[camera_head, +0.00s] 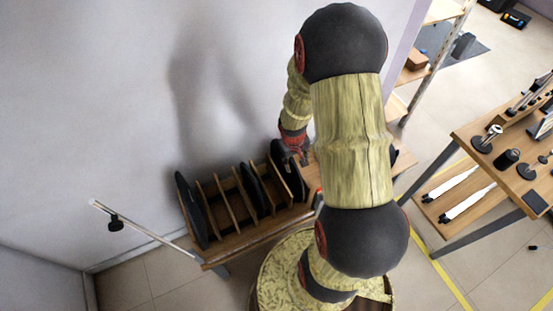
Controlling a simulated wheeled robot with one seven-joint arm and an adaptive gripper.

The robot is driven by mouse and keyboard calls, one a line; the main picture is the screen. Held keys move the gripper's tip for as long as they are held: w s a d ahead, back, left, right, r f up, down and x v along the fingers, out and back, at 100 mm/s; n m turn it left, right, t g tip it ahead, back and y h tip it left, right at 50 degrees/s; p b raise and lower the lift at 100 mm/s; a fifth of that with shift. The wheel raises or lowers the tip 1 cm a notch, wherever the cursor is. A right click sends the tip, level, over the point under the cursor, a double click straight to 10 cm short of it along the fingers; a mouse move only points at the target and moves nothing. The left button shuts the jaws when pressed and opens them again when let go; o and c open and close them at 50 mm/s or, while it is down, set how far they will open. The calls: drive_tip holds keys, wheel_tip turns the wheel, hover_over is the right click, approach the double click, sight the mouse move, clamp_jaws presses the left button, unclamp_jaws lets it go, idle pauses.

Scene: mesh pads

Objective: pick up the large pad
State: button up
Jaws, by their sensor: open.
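Several dark pads stand on edge in a wooden rack with upright dividers (228,208). The leftmost dark pad (191,211) looks tall and leans at the rack's left end. Another dark pad (252,188) stands near the middle. A further dark pad (287,172) stands at the right end. I cannot tell for sure which is the large pad. My gripper (303,158) is open, small in view and pointing down at the top of the right-end pad. Whether it touches that pad is unclear, and my arm hides part of the area to its right.
The rack stands on a wooden table (235,243) close to the white wall (100,120). Another table (520,180) with tools stands at the right. Shelves (415,70) stand behind.

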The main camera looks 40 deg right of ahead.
drive_tip(key=shift+t, duration=0.6)
drive_tip(key=w, duration=0.2)
drive_tip(key=w+d+r, duration=0.1)
drive_tip(key=w, duration=0.1)
drive_tip(key=shift+w, duration=0.35)
drive_tip(key=b+x, duration=0.4)
drive_tip(key=x, duration=0.3)
drive_tip(key=shift+w+f, duration=0.2)
drive_tip(key=shift+d, duration=0.1)
drive_tip(key=shift+c, duration=0.4)
drive_tip(key=shift+c, duration=1.2)
clamp_jaws()
drive_tip(key=shift+w+r, duration=0.1)
